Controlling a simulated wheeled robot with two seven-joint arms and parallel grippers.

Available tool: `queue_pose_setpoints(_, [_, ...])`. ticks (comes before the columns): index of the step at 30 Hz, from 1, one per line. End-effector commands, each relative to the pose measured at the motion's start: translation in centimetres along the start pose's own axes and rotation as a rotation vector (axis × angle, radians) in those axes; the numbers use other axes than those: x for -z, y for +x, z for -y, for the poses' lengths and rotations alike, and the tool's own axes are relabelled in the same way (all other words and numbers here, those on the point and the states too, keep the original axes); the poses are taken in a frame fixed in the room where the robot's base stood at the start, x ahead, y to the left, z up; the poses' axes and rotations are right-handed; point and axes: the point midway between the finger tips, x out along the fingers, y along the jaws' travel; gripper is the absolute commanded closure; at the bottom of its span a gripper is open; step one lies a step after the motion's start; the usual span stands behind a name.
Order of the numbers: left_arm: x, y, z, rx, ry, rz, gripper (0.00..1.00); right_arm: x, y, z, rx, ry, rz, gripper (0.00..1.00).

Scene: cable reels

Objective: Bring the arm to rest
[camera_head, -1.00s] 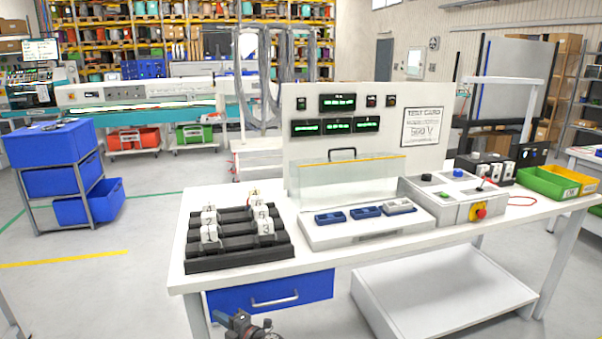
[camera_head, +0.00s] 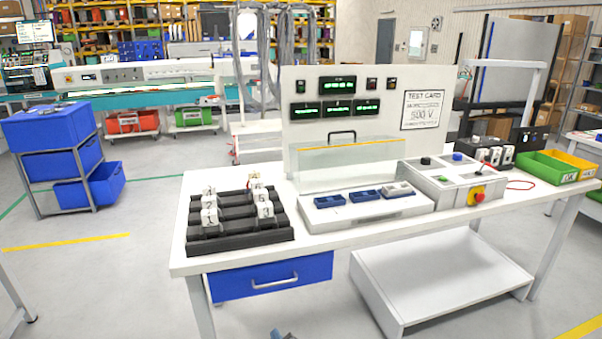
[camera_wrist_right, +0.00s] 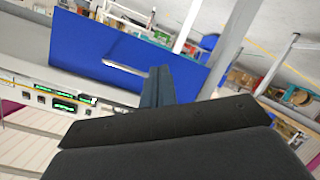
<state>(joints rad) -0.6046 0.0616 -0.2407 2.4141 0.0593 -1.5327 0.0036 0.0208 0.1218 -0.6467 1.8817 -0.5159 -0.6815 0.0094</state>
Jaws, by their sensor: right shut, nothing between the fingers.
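My right gripper (camera_wrist_right: 157,88) shows in the right wrist view with its fingers together and nothing between them. In that view it is in front of the blue drawer (camera_wrist_right: 110,50), and I cannot tell how far apart they are. In the head view only a small tip of it (camera_head: 279,334) shows at the bottom edge, below the blue drawer (camera_head: 270,277) under the bench. My left gripper is not in view.
The white bench (camera_head: 330,238) holds a black rack (camera_head: 240,233) with white numbered blocks, a test fixture (camera_head: 365,208) with a clear cover, a control box (camera_head: 455,185) and a green bin (camera_head: 548,168). A white lower shelf (camera_head: 440,275) sits beneath. A blue drawer cart (camera_head: 60,155) stands left.

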Motion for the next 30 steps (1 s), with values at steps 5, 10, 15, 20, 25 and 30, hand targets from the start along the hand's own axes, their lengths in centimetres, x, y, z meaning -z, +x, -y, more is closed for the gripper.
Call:
queue_pose_setpoints(5, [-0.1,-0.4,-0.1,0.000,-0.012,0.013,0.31,-5.3,-5.6,-0.3,0.044,0.180,0.211,1.00])
queue_pose_setpoints(10, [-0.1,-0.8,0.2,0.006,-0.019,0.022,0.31,-10.1,-11.8,-0.1,0.101,0.330,0.409,1.00])
queue_pose_setpoints(15, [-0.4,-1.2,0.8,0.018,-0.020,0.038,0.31,-13.9,-18.8,0.3,0.172,0.466,0.599,1.00])
queue_pose_setpoints(20, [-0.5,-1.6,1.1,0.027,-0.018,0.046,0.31,-16.6,-26.2,0.7,0.249,0.576,0.768,1.00])
queue_pose_setpoints(25, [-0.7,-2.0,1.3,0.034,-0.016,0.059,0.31,-18.1,-33.0,1.0,0.323,0.657,0.910,1.00])
queue_pose_setpoints(30, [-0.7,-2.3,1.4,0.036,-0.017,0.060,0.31,-18.6,-36.7,1.0,0.366,0.696,0.984,1.00])
